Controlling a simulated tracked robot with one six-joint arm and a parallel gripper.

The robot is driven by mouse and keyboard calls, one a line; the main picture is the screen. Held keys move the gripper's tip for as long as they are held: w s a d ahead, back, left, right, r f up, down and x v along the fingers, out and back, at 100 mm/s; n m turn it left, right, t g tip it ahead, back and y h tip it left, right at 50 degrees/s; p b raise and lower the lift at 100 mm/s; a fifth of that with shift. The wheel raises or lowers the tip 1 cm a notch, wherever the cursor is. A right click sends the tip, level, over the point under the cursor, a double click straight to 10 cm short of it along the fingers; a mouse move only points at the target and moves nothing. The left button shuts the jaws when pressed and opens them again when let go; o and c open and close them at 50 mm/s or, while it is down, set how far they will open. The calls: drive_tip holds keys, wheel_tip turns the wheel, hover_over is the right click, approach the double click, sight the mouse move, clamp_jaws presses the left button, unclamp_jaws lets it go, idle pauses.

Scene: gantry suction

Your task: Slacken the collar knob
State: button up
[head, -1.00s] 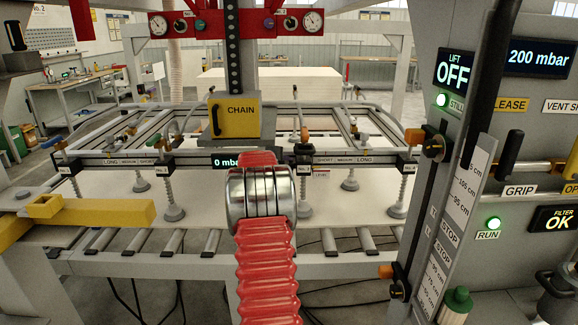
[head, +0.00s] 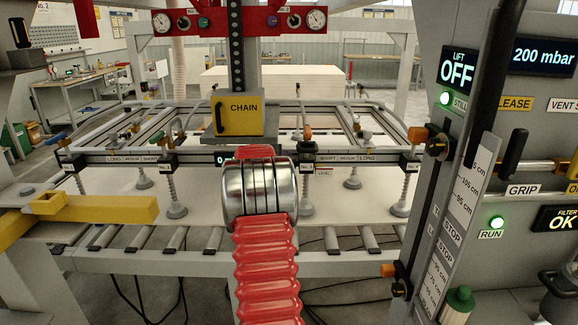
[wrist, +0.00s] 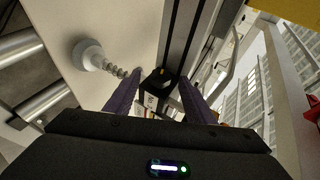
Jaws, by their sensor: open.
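My gripper (wrist: 160,77) shows in the wrist view as two purple fingers, apart, with a dark gap between them. A black knob (wrist: 158,82) with a small yellowish mark sits at the fingertips, between them; I take it for the collar knob. I cannot tell whether either finger touches it. A suction cup (wrist: 88,54) on a coiled spring stem is to the left of the fingers. In the head view my red arm covers the gripper and the knob.
The suction frame's front bar (head: 345,158) carries black collars and labels above a pale sheet (head: 335,195). A yellow CHAIN box (head: 238,115) hangs above. The grey control panel (head: 480,120), showing lift OFF and 200 mbar, stands at right. A yellow beam (head: 110,209) juts in at left.

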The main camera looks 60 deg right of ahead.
drive_tip(key=v, duration=1)
drive_tip(key=shift+a, duration=0.25)
idle(0.3)
